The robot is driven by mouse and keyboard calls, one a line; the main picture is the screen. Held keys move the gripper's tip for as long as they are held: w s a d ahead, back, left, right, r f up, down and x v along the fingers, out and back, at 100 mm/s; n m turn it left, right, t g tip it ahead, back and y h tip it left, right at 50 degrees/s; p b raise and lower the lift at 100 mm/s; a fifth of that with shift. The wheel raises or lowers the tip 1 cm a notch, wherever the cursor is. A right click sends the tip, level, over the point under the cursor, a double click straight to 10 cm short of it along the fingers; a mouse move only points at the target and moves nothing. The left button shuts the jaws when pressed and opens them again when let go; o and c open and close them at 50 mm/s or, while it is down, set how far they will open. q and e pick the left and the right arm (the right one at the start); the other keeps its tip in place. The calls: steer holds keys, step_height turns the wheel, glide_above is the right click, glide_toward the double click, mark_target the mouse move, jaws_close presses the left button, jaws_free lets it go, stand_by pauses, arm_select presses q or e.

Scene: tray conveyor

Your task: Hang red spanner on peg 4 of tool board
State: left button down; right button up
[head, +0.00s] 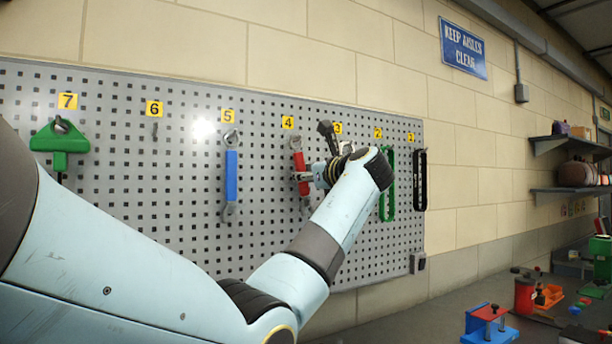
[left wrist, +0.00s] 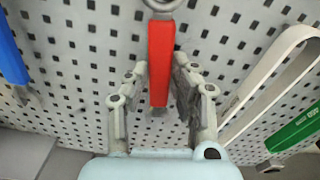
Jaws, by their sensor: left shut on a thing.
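The red spanner (head: 299,160) is upright against the grey tool board (head: 180,200), below the yellow label 4 (head: 288,122). Its grey upper end is at the peg's place; I cannot tell whether the peg passes through it. My left gripper (head: 304,177) reaches it from the right at the handle. In the left wrist view the jaws of my left gripper (left wrist: 160,78) are shut on the red handle (left wrist: 161,50), one finger on each side. The spanner's top end is cut off by that view's upper edge. My right gripper is in neither view.
A blue spanner (head: 231,175) hangs at 5, left of the red one. Peg 6 (head: 155,130) is bare, and a green-handled tool (head: 60,140) hangs at 7. A green tool (head: 391,185) and a black tool (head: 420,180) hang right of my wrist.

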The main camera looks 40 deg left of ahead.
arm_select(q)
steer(key=c, duration=1)
jaws_free()
steer(key=shift+c, duration=0.2)
steer(key=v, duration=1.2)
